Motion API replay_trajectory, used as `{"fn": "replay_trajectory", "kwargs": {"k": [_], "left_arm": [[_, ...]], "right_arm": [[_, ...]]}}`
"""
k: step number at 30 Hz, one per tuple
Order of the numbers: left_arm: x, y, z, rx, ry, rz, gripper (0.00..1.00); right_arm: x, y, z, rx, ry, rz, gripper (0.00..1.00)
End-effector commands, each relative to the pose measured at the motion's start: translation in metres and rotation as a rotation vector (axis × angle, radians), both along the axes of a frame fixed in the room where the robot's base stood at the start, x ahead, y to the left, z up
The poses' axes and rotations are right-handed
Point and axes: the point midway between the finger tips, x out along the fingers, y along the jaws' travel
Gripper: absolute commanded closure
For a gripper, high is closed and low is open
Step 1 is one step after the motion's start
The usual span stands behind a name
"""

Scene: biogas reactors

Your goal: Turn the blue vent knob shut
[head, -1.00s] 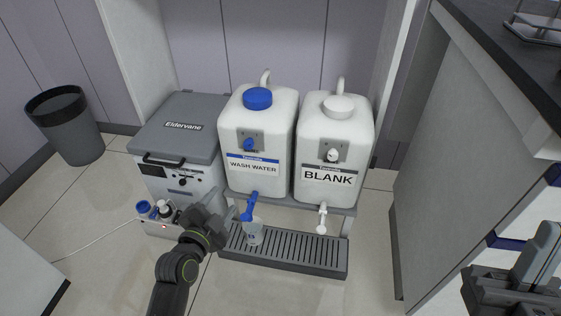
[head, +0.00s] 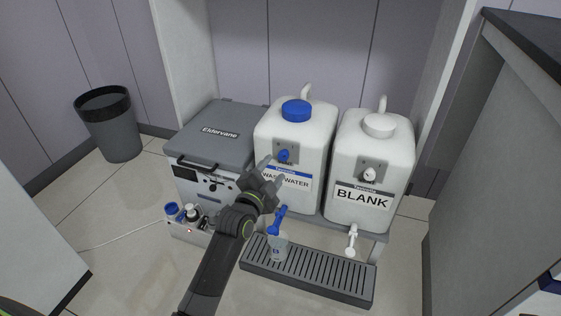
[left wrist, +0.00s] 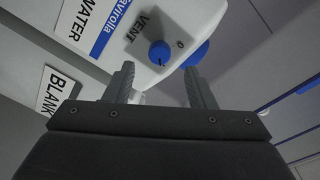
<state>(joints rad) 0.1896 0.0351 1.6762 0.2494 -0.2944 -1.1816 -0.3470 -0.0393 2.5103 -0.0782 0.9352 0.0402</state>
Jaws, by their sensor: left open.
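The blue vent knob (head: 285,155) sits on a grey plate on the front of the white wash water container (head: 322,150). In the left wrist view the knob (left wrist: 160,53) shows with a dark mark, beside the word VENT and a 0. My left gripper (head: 273,169) is open in front of the container, just below the knob. In the left wrist view its two fingers (left wrist: 160,85) point toward the knob, which lies beyond and between the tips, apparently untouched. My right gripper is not in view.
The BLANK container (head: 370,160) stands to the right with its own white knob. A blue tap (head: 277,220) hangs above a small cup (head: 279,247) on the slotted drip tray (head: 345,288). A grey-lidded Eldervane box (head: 215,130) stands left.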

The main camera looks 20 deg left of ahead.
Motion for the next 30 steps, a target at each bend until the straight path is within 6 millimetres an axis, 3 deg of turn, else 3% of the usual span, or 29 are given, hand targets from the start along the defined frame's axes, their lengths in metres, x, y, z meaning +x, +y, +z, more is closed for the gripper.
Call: {"fn": "replay_trajectory", "kwargs": {"k": [3, 9, 23, 30], "left_arm": [[0.023, -0.003, -0.002, 0.002, -0.001, -0.001, 0.5], [0.047, -0.006, -0.002, -0.001, 0.0, -0.001, 0.5], [0.057, -0.006, 0.0, 0.0, 0.0, 0.0, 0.5], [0.057, -0.006, 0.0, -0.001, 0.001, -0.001, 0.81]], "right_arm": [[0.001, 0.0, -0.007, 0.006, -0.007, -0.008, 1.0], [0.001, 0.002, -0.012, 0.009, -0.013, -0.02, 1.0], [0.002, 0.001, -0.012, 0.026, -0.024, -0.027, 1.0], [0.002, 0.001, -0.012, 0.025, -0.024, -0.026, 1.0]]}}
